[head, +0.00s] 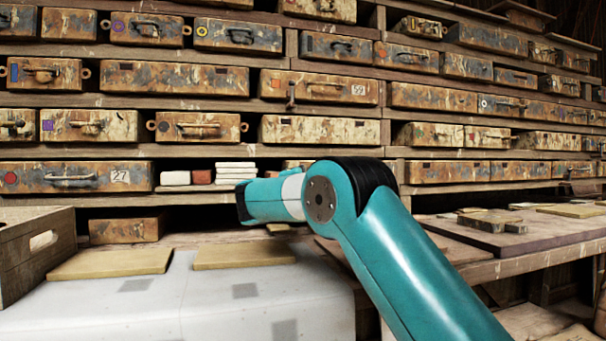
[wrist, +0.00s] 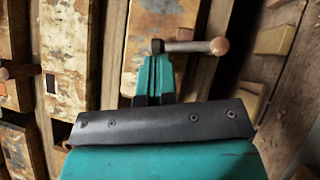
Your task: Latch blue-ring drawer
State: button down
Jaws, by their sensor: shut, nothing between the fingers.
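In the head view my gripper is not clearly visible.
Shelves of paint-worn drawers fill the wall. White and reddish tiles (head: 236,170) are stacked in a low bay. A pale bench (head: 160,305) with tan boards (head: 110,263) and a wooden crate (head: 35,250) stand at the left front. A plank table (head: 540,232) is at the right.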

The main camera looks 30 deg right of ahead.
jog(key=shift+s+d+r+p, duration=0.1)
jog(key=shift+d+r+p, duration=0.25)
jog(key=shift+p, duration=0.4)
jog(key=shift+d, duration=0.15)
jog(key=shift+s+f, duration=0.1)
